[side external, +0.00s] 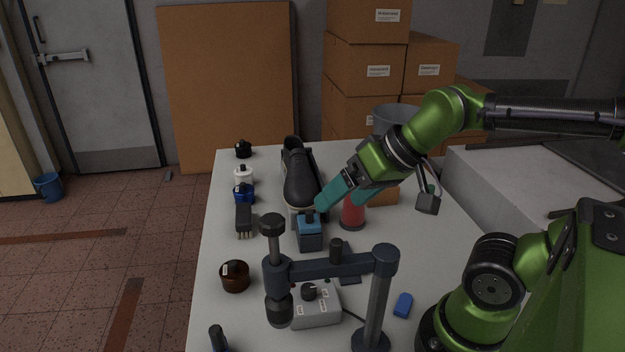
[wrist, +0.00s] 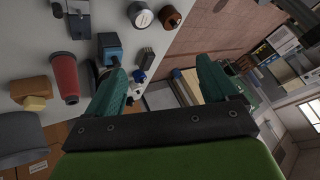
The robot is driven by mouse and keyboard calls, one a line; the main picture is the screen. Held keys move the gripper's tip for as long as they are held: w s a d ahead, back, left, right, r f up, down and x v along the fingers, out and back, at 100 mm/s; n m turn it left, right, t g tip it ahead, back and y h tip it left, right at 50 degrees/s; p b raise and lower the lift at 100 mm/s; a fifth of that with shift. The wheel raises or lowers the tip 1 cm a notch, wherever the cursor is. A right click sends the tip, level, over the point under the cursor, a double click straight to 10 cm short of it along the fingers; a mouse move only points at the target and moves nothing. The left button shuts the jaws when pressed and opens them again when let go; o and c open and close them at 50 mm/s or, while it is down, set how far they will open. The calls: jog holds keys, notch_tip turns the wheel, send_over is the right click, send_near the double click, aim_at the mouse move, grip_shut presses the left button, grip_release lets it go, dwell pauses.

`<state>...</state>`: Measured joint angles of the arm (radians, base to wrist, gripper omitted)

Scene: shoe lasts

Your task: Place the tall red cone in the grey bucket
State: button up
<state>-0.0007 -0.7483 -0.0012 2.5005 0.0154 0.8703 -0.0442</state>
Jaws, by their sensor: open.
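The tall red cone (side external: 353,213) stands on the table, its upper part hidden behind my gripper in the side view. It shows whole in the wrist view (wrist: 66,77), left of my fingers. The grey bucket (side external: 393,112) is farther back, partly hidden by my arm. Its grey side also shows at the lower left of the wrist view (wrist: 20,133). My gripper (side external: 341,201) is open, with teal fingers pointing down and left, above the table near the cone. In the wrist view nothing is between the fingers (wrist: 160,70).
A dark stand (side external: 330,265) rises in front, over a grey control box (side external: 316,305). A brown block (side external: 386,192) sits behind the cone. Small jars line the left edge.

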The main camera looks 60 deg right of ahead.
jog(key=w+d+r+n+t, duration=0.2)
jog(key=w+r+n+t, duration=0.2)
jog(key=w+n, duration=0.45)
jog(key=w+d+f+n+t+h, duration=0.2)
jog(key=w+d+n+h, duration=0.2)
jog(key=w+d+h, duration=0.25)
jog(key=s+d+f+n+g+h, duration=0.1)
jog(key=d+f+n+g+h, duration=0.4)
jog(key=d+f, duration=0.35)
jog(key=s+d+f+n+h, duration=0.1)
jog(key=f+n+h, duration=0.1)
jog(key=f, duration=0.2)
jog(key=s+d+f+n+g+h, duration=0.1)
jog(key=s+f+n+h, duration=0.1)
jog(key=f+n, duration=0.1)
jog(key=s+f+n+h, duration=0.2)
jog(key=f+h, duration=0.1)
jog(key=f, duration=0.1)
jog(key=shift+d+f+n+g, duration=0.3)
jog(key=shift+d+f+n, duration=0.05)
jog(key=shift+d, duration=0.05)
jog(key=shift+x, duration=3.8)
jog(key=c, duration=1.3)
